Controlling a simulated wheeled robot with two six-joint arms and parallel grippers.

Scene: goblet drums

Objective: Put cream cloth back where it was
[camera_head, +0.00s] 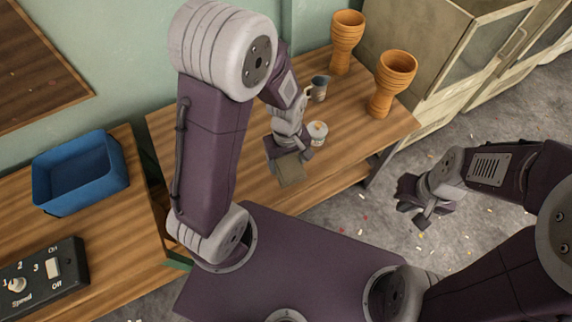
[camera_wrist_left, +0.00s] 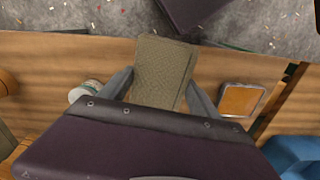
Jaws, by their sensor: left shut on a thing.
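A folded cloth (camera_head: 291,169), greenish-beige in these pictures, hangs from my left gripper (camera_head: 288,153) over the front part of the wooden table. In the left wrist view the cloth (camera_wrist_left: 163,70) sits between the two fingers, and my left gripper (camera_wrist_left: 160,90) is shut on it.
Two orange goblet drums (camera_head: 346,42) (camera_head: 392,84), a small grey jug (camera_head: 320,87) and a white tin (camera_head: 317,132) stand on the table. The wrist view shows an orange square with a pale rim (camera_wrist_left: 240,100). A blue bin (camera_head: 80,172) and a control box (camera_head: 42,277) are left.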

